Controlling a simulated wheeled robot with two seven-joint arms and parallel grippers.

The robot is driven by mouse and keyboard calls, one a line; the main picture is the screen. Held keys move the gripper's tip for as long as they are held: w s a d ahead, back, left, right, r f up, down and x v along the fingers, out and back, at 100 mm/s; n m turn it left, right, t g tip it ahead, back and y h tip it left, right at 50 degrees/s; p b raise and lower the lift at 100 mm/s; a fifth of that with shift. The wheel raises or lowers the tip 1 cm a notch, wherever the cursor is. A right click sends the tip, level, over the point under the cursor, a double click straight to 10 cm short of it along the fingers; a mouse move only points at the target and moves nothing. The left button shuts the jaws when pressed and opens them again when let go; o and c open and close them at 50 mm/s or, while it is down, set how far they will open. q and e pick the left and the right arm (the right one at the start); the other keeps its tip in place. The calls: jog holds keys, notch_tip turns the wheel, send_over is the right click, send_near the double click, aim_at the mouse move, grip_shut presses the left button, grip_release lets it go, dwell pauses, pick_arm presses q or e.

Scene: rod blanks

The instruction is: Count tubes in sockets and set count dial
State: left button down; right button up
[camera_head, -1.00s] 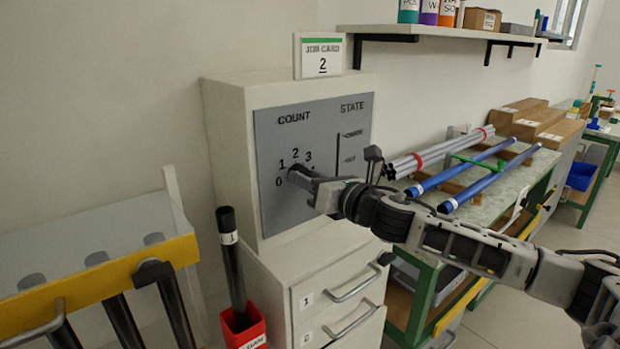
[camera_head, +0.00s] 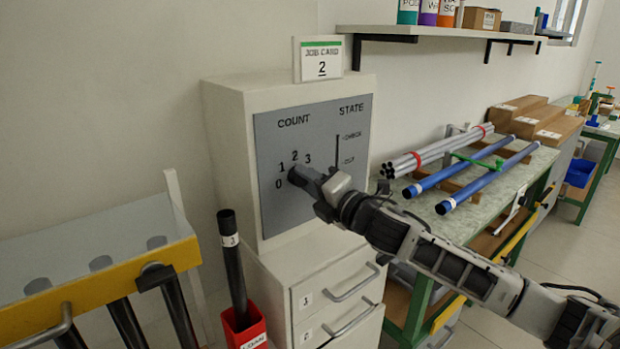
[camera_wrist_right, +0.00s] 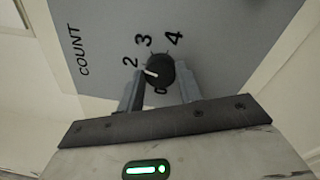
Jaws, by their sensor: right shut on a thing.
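The count dial (camera_wrist_right: 158,72) is a round black knob on the grey panel (camera_head: 275,150), under the word COUNT. My right gripper (camera_head: 296,176) is shut on it; in the right wrist view its fingers (camera_wrist_right: 160,88) stand on either side of the knob. The dial's white pointer line points toward the 2 there. In the head view the gripper hides part of the dial and its numbers. Black tubes (camera_head: 127,322) hang at a yellow-fronted rack (camera_head: 95,284) at the lower left, cut off by the frame. My left gripper is not in view.
A job card reading 2 (camera_head: 322,59) stands on the cabinet. A red bin (camera_head: 243,328) holds a black tube. Blue tubes (camera_head: 490,178) and a grey bundle (camera_head: 440,151) lie on the bench at right, near my right arm.

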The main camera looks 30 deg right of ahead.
jog(key=shift+m+h+p, duration=0.3)
jog(key=shift+m+p, duration=1.25)
jog(key=shift+m, duration=2.35)
jog(key=o, duration=1)
jog(key=shift+f, duration=0.1)
jog(key=shift+s+d+f+b, duration=0.15)
jog(key=shift+s+b, duration=0.25)
jog(key=shift+s, duration=2.25)
jog(key=shift+s+d+f+b, duration=0.2)
jog(key=shift+s+b, duration=0.25)
jog(key=shift+s, duration=2.2)
jog(key=shift+s+d+f+b, duration=0.15)
jog(key=shift+s+b, duration=0.25)
jog(key=shift+s, duration=2.25)
